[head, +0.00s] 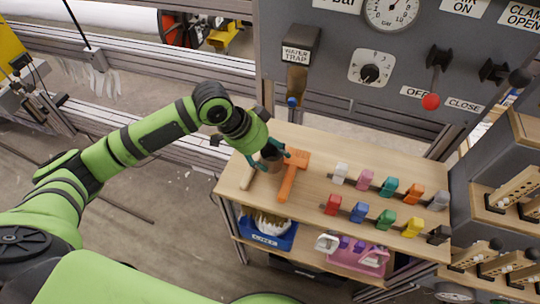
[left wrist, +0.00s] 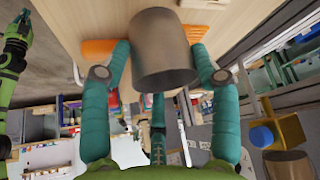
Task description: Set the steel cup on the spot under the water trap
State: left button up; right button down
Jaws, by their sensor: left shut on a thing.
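The steel cup (left wrist: 165,48) is a plain grey-brown cylinder. My left gripper (head: 272,154) is shut on it, one teal finger on each side, above the left end of the wooden bench top. In the head view the cup (head: 271,158) is partly hidden by the gripper. The water trap (head: 297,54) is a dark labelled box on the grey panel, with a brownish bowl (head: 296,79) and a blue knob below it. The cup is in front of and below the trap, slightly left. I cannot make out the spot. My right gripper (left wrist: 24,18) shows small at the left wrist view's edge.
An orange T-shaped tool (head: 291,176) lies on the bench just right of the cup. Several coloured blocks (head: 388,187) stand in rows farther right. A blue bin (head: 268,233) sits on the shelf below.

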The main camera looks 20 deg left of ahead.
pick_arm(q)
notch_tip(320, 180, down, 2)
pick_arm(e)
jog(key=shift+d, duration=0.15)
jog(key=shift+d, duration=0.1)
pick_arm(q)
jog(key=o, duration=1.2)
jog(key=shift+f, duration=0.1)
jog(key=shift+c, duration=0.2)
pick_arm(e)
jog(key=shift+d, duration=0.15)
